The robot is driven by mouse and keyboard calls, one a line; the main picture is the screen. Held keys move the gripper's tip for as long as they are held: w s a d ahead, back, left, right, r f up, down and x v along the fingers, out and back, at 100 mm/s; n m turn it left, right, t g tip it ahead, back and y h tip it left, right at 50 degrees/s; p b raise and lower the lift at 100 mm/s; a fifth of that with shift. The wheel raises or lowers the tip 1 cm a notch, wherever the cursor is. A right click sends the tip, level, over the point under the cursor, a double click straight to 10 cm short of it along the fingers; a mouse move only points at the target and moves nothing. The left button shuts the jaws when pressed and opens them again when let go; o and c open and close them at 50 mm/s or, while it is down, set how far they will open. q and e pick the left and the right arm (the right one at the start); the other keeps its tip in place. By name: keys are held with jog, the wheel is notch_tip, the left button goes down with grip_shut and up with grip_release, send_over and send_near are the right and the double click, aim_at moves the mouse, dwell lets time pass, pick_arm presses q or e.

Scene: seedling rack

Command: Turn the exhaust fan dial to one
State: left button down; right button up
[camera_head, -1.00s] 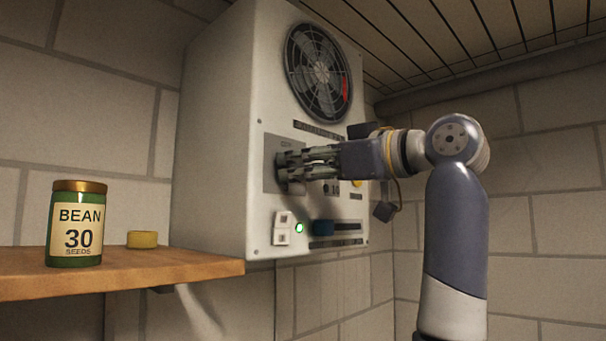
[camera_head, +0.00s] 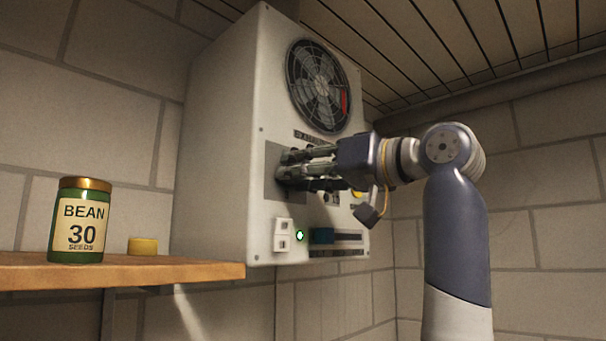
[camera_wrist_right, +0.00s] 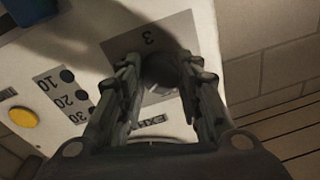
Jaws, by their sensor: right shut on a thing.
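The exhaust fan dial (camera_wrist_right: 160,70) is a dark round knob on a grey plate (camera_wrist_right: 124,46) of the white control box (camera_head: 222,130). In the right wrist view it sits between the fingers of my right gripper (camera_wrist_right: 163,82), which is shut on it. A "3" is printed on the plate; the other marks and the dial's pointer are hidden or too dark to read. In the head view my right gripper (camera_head: 284,166) reaches the plate from the right and its fingers cover the dial. The fan (camera_head: 319,86) is above, behind a round grille with a red mark. My left gripper is not in view.
A wooden shelf (camera_head: 120,272) at left holds a bean seed jar (camera_head: 80,222) and a yellow lid (camera_head: 143,246).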

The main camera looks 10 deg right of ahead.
jog(key=shift+s+r, duration=0.1)
jog(key=shift+r, duration=0.1)
jog(key=o, duration=0.8)
jog(key=shift+o, duration=1.4)
jog(key=shift+d+f, duration=0.1)
jog(key=v, duration=1.2)
